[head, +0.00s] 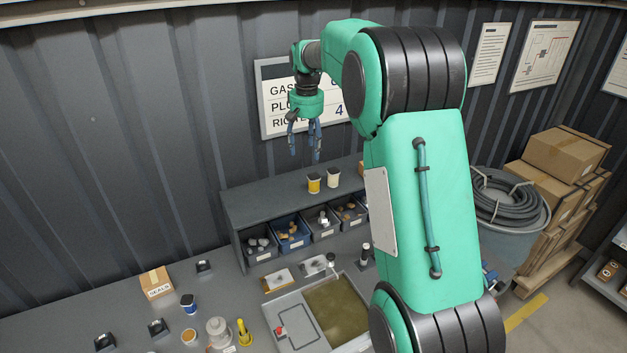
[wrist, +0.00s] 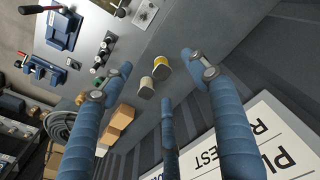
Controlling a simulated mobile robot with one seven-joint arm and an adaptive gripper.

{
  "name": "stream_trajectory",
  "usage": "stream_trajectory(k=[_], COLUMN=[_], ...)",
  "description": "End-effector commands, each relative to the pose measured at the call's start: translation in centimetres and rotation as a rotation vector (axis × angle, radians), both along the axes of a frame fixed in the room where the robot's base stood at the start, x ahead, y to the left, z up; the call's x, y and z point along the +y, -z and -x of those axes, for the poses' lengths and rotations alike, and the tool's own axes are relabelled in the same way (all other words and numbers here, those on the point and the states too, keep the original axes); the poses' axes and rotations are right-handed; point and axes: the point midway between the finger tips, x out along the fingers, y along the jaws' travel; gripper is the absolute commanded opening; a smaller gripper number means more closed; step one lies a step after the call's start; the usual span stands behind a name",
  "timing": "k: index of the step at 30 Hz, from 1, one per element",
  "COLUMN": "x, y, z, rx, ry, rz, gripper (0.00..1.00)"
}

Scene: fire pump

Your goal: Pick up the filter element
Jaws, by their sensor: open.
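My gripper (head: 306,152) hangs fingers down above the grey shelf unit (head: 255,205), in front of the wall sign. Its blue fingers are spread open with nothing between them. Two small cylinders stand upright on the shelf top below it: a yellow one with a pale band (head: 314,184) and a cream one with a dark top (head: 333,178). In the wrist view the yellow one (wrist: 161,69) and the cream one (wrist: 146,88) show between the fingers, farther off and untouched. I cannot tell for sure which thing is the filter element; no label is readable.
Bins with small parts (head: 290,234) sit under the shelf top. The bench holds a tray (head: 290,327), a SEALS box (head: 157,283), a blue-and-white jar (head: 188,304) and a pale round part (head: 217,331). The wall sign (head: 275,98) is close behind my gripper.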

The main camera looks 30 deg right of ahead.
Motion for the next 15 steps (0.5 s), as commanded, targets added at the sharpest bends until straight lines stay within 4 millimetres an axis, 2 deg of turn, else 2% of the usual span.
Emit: stream_trajectory(k=[3,7,15], x=[-1.8,-3.4,-5.1], y=[1.4,3.0,5.0], z=[-2.2,-4.0,-5.8], rx=[0.024,0.046,0.070], ry=[0.014,0.025,0.038], rz=[-0.006,-0.012,-0.019], gripper=[0.60,0.60,0.60])
